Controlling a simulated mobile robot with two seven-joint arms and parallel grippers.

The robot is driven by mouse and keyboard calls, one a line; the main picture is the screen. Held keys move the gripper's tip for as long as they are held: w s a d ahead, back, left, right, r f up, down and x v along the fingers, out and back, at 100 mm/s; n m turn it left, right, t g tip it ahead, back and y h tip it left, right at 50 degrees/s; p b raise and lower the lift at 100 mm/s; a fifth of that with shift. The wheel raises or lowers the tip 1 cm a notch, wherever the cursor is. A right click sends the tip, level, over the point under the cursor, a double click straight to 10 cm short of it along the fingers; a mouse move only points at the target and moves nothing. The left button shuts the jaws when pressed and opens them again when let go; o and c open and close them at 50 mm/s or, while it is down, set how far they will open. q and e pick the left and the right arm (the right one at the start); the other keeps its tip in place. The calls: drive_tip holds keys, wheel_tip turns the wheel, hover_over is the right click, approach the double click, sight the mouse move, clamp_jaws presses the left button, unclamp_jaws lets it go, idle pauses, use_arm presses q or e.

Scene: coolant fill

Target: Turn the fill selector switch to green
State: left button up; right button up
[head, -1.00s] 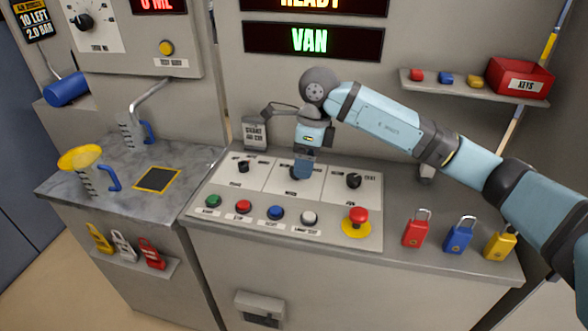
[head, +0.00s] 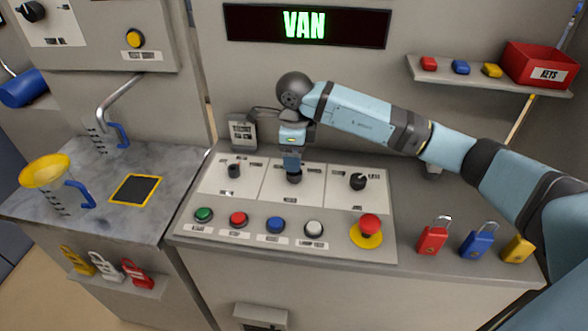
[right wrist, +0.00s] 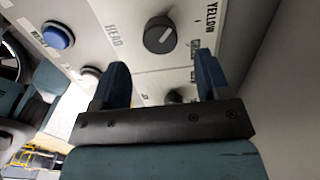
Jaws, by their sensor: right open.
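The sloped console (head: 180,222) has three black selector knobs: a left knob (head: 234,170), a middle knob (head: 294,177) and a right knob (head: 358,182). Most labels are too small to read in the head view, so I cannot tell which is the fill selector. My right gripper (head: 291,160) points down just above the middle knob. In the right wrist view the gripper (right wrist: 160,82) is open and empty. A knob (right wrist: 159,35) with "HEAD" and "YELLOW" lettering near it lies beyond the fingertips. Another knob (right wrist: 175,95) shows between the fingers. My left gripper is not in view.
A row of push buttons, including a green button (head: 204,215), and a red emergency stop (head: 369,227) line the console front. Padlocks (head: 433,236) stand to the right. A grey box (head: 243,132) stands behind. The display (head: 305,26) reads "VAN".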

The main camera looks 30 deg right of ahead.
sight(294, 176)
wheel_tip(294, 176, down, 6)
drive_tip(key=shift+r, duration=0.15)
drive_tip(key=shift+c, duration=0.9)
drive_tip(key=c, duration=0.7)
drive_tip(key=shift+c, duration=0.2)
